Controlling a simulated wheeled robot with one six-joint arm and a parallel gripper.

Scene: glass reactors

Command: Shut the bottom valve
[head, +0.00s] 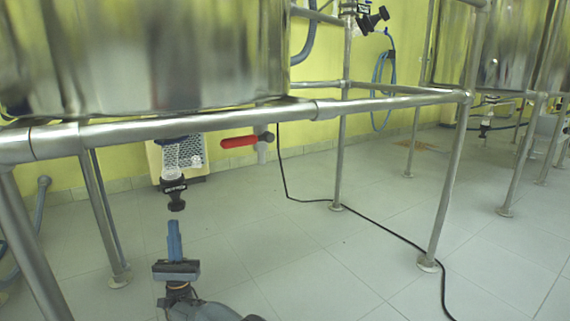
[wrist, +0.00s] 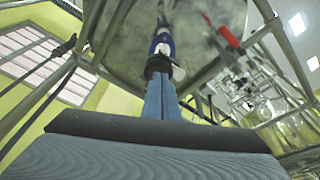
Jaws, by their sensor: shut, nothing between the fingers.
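A bottom valve with a black knob (head: 174,192) hangs under the large steel vessel (head: 150,55), below a clear glass piece with a blue collar. My gripper (head: 174,224) points straight up under the knob, its blue fingers shut together and empty. In the head view a small gap shows between the fingertips and the knob's lower end. In the wrist view the black knob (wrist: 158,67) is right beyond the fingertips (wrist: 160,82), with the blue and white body above it. Whether they touch cannot be told there.
A red handle (head: 240,141) on a grey fitting sits to the right of the valve. A steel frame rail (head: 230,117) runs in front, with legs (head: 446,185) on both sides. A black cable (head: 375,229) crosses the tiled floor. More vessels stand at the right.

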